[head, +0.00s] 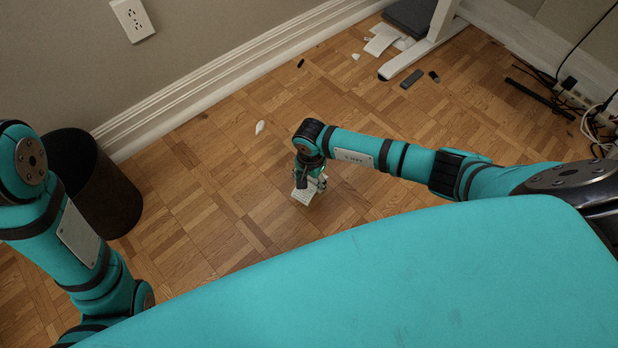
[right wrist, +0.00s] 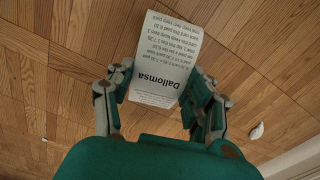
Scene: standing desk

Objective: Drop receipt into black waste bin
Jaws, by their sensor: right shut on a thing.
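The receipt (right wrist: 166,62) is a white printed slip headed "Dallomsa" in the right wrist view. My right gripper (right wrist: 157,92) is shut on it, with a finger at each side edge. In the head view the receipt (head: 304,194) shows below my right gripper (head: 311,183), over the wood floor; its exact height is hard to tell. The black waste bin (head: 108,190) stands at the left by the wall, partly hidden behind my left arm. My left gripper is not in view.
A white crumpled scrap (head: 259,127) lies on the floor near the baseboard. Papers (head: 380,42), small dark items (head: 411,79) and a white desk leg (head: 425,48) are at the upper right. Cables and a power strip (head: 572,95) lie far right. Floor between gripper and bin is clear.

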